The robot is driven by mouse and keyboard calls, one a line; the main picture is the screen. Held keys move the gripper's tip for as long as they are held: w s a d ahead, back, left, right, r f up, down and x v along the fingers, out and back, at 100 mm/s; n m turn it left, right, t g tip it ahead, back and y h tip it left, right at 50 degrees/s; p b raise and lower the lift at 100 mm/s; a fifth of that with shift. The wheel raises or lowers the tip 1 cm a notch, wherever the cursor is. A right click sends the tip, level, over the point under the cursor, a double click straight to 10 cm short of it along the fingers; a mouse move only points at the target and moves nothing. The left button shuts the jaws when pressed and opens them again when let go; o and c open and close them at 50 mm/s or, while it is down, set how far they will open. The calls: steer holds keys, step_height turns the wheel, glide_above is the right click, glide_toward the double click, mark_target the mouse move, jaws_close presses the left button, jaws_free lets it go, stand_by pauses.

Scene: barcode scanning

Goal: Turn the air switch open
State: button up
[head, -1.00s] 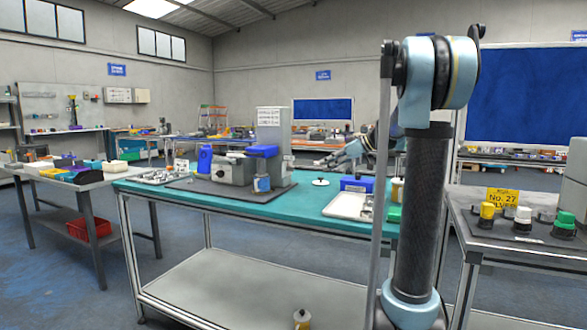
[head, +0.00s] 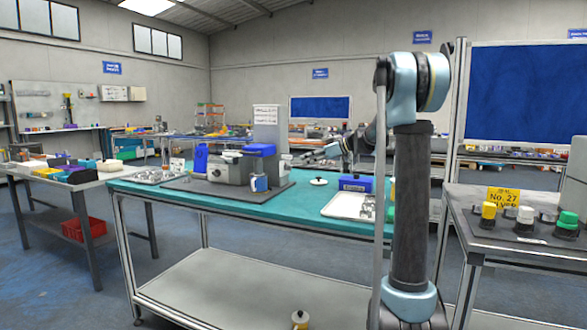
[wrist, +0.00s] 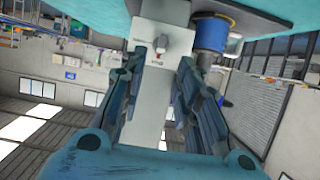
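A grey machine (head: 232,168) with a blue top part stands on a dark base plate on the teal bench. In the wrist view, the pale machine face (wrist: 149,88) lies between and beyond my fingers. It bears a small white-and-red part (wrist: 158,42), apparently the air switch; its exact setting is too small to tell. My gripper (wrist: 163,66) is open, with one dark finger on each side of the view and nothing held. Contact with the switch cannot be told.
A blue cylinder (wrist: 211,34) stands close by the right finger in the wrist view. On the teal bench (head: 215,199), a blue box (head: 355,183) and a white tray (head: 345,206) lie to the right. A side table (head: 505,243) with several coloured knobs stands farther right.

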mark_target(288, 168)
steer(key=x, duration=0.8)
steer(key=shift+a, duration=0.25)
steer(key=shift+f, duration=0.1)
jaws_close()
